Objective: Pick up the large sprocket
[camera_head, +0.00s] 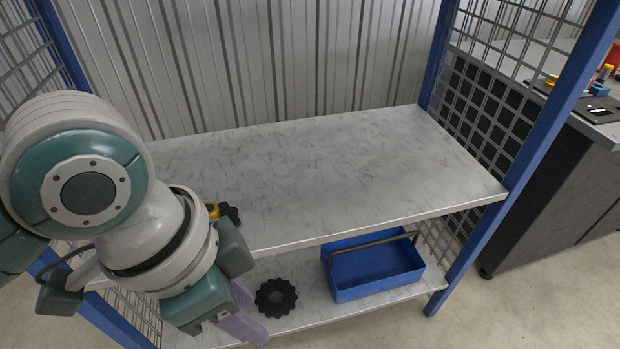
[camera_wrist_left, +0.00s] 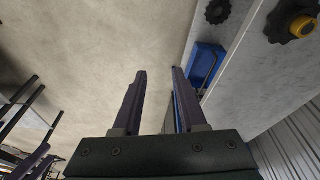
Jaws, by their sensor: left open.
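A black toothed sprocket (camera_head: 276,298) lies flat on the lower shelf in the head view, and also shows in the left wrist view (camera_wrist_left: 217,11). A second black sprocket (camera_head: 232,216) lies on the upper shelf with a yellow part at its middle. My arm partly hides it in the head view; the left wrist view shows it (camera_wrist_left: 280,28) at the upper right. I cannot tell surely which is larger. My left gripper (camera_head: 250,322) is open and empty, in front of the shelves, apart from both sprockets; its purple fingers (camera_wrist_left: 159,72) point away from the wrist camera.
A blue tote (camera_head: 340,290) with a handle stands on the lower shelf, right of the sprocket. The upper shelf (camera_head: 350,170) is mostly bare. Blue posts and wire mesh bound the rack's sides. Dark purple pieces, perhaps my right gripper, show at the wrist view's lower left.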

